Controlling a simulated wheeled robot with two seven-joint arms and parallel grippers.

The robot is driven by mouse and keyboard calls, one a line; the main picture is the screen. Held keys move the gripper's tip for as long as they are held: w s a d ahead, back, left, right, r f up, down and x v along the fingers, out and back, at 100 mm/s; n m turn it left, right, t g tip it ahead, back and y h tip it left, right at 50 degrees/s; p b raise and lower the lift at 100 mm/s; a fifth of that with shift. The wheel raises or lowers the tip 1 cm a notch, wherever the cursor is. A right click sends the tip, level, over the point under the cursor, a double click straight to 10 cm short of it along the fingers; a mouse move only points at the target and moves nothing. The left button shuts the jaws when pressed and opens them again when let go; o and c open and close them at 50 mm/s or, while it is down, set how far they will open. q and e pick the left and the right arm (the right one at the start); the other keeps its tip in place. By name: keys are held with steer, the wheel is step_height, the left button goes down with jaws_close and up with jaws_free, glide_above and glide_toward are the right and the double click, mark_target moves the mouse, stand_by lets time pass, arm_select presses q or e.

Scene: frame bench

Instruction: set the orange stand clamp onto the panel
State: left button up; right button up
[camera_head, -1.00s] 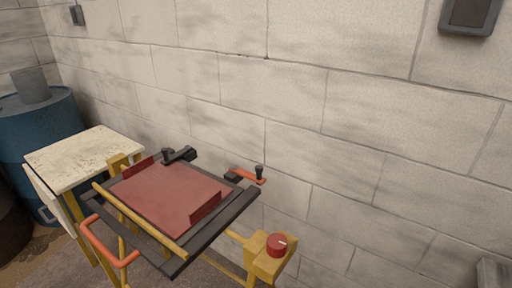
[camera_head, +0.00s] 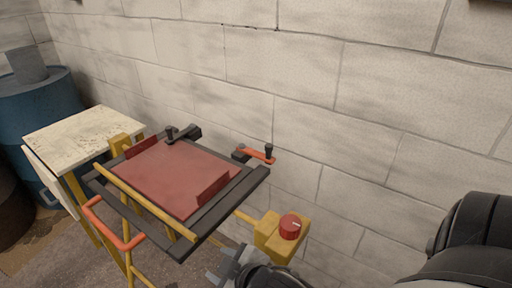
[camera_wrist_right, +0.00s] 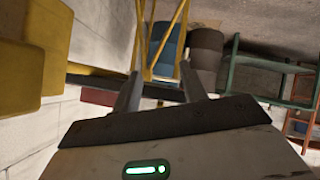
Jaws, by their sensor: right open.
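The orange stand clamp (camera_head: 257,155) sits at the frame's far right corner, its orange arm and black knob turned outward, clear of the panel. The red panel (camera_head: 178,175) lies in the dark frame (camera_head: 222,212) on the yellow stand. A black clamp (camera_head: 184,133) at the far edge reaches to the panel's edge. My right gripper (camera_head: 220,265) is open at the bottom, below and in front of the frame's near right side, apart from the clamp. In the right wrist view its two fingers (camera_wrist_right: 161,72) are spread with nothing held. My left gripper is not in view.
A yellow box with a red knob (camera_head: 290,227) juts out right of the frame, close to my right gripper. An orange handle (camera_head: 100,225) is at the front left. A worn table (camera_head: 82,135) and blue drum (camera_head: 40,100) stand left. A block wall is behind.

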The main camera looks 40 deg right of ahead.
steer(key=w+a+r+n+t+y, duration=0.1)
steer(key=w+r+n+t, duration=0.25)
steer(key=r, duration=0.35)
steer(key=w+a+r+n+t+y+b, duration=0.1)
steer(key=w+r+n+t, duration=0.1)
steer(key=w+r+n, duration=0.4)
steer(key=w+a+r+n+t, duration=0.1)
steer(key=w+r+n+t, duration=0.15)
steer(key=r, duration=0.55)
steer(key=s+a+r+n+g+y, duration=0.1)
steer(key=a+r+n+g+y, duration=0.3)
steer(key=n, duration=0.5)
steer(key=s+a+r+n+g+y, duration=0.1)
steer(key=a+n+g+y, duration=0.15)
steer(key=n+y, duration=0.6)
steer(key=s+a+r+n+g+y, duration=0.1)
steer(key=a+r+n+g+y, duration=0.3)
steer(key=n, duration=0.6)
steer(key=n+g+h, duration=0.6)
steer(key=n+h, duration=0.9)
steer(key=h, duration=0.9)
glide_toward(269, 146)
steer(key=shift+g+y, duration=0.25)
steer(key=shift+y, duration=0.1)
steer(key=x, duration=0.8)
steer(key=shift+w+d+r, duration=0.2)
steer(key=shift+w+d, duration=0.05)
